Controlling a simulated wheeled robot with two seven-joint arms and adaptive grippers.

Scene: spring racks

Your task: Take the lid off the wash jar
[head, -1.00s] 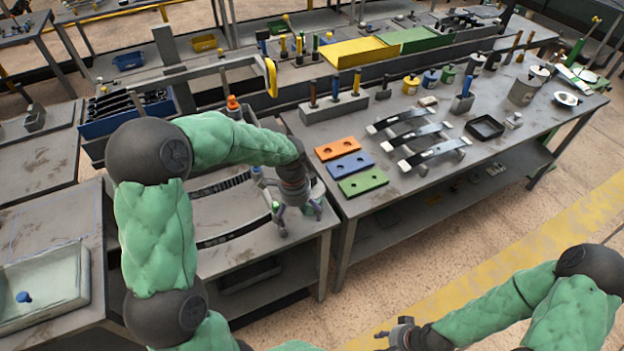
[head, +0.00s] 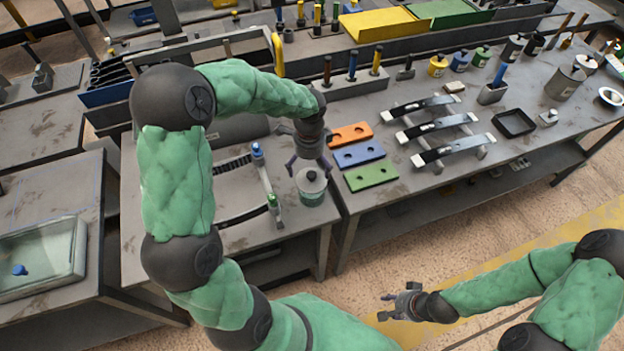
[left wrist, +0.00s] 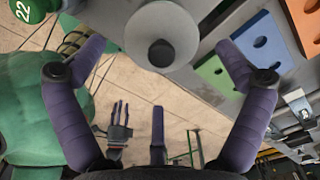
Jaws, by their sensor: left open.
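The wash jar (head: 312,197) has a greenish body and a grey round lid (head: 311,180) with a dark knob. It stands upright near the right front corner of the left bench, lid on. In the left wrist view the lid (left wrist: 147,28) shows from above, its knob near the top middle of the picture. My left gripper (head: 308,165) is open over the jar. Its purple fingers spread to either side of the lid in the left wrist view (left wrist: 155,85), with no contact visible. My right gripper (head: 392,302) is open and empty, away from the benches above the floor.
Orange, blue and green drilled plates (head: 365,154) lie on the bench just right of the jar. A rack with blue and green knobs (head: 266,180) stands close on its left. Bowed spring strips (head: 432,128) lie farther right. The floor in front is clear.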

